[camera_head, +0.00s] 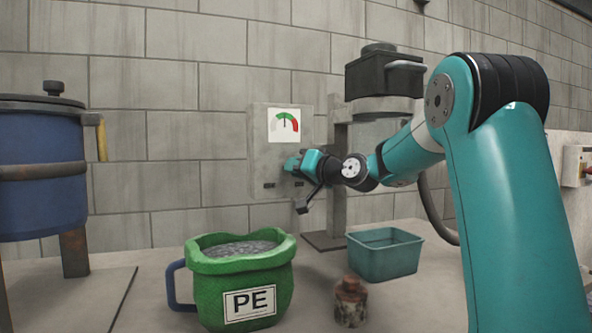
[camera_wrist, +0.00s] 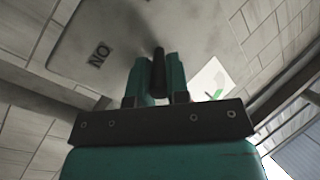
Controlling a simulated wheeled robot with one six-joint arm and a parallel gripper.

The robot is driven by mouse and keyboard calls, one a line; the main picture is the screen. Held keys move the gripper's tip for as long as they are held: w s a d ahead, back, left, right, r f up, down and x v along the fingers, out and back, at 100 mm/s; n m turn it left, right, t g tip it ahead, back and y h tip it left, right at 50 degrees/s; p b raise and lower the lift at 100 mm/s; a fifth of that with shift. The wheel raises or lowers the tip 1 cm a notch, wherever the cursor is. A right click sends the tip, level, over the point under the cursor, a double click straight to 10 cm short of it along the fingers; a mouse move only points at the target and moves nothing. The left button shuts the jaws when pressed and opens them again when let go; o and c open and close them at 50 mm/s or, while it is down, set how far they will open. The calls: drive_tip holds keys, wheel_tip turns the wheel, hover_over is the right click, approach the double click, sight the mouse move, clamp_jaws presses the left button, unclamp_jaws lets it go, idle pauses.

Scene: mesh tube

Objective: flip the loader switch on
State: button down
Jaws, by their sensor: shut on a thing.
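The loader switch is a dark lever (camera_wrist: 158,68) on a grey wall-mounted control box (camera_head: 262,150). My gripper (camera_head: 289,163) is at the front of this box, below its gauge. In the wrist view its two teal fingers (camera_wrist: 158,75) are shut on the lever, one on each side. A small label (camera_wrist: 98,54) on the box face, left of the lever in the wrist view, reads ON turned upside down. In the head view my gripper hides the lever, so its tilt cannot be told there.
The gauge (camera_head: 284,125) has a green and red scale. Below stand a green PE bucket (camera_head: 240,280) of pellets, a rusty jar (camera_head: 350,302) and a teal bin (camera_head: 385,258). A blue drum (camera_head: 40,190) stands left. A dark machine (camera_head: 382,75) stands close behind my arm.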

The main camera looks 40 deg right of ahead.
drive_tip(key=shift+f, duration=0.1)
drive_tip(key=c, duration=1.4)
unclamp_jaws()
drive_tip(key=s+d+b, duration=0.1)
drive_tip(key=s+d, duration=0.1)
drive_tip(key=s, duration=1.5)
drive_tip(key=shift+d, duration=0.3)
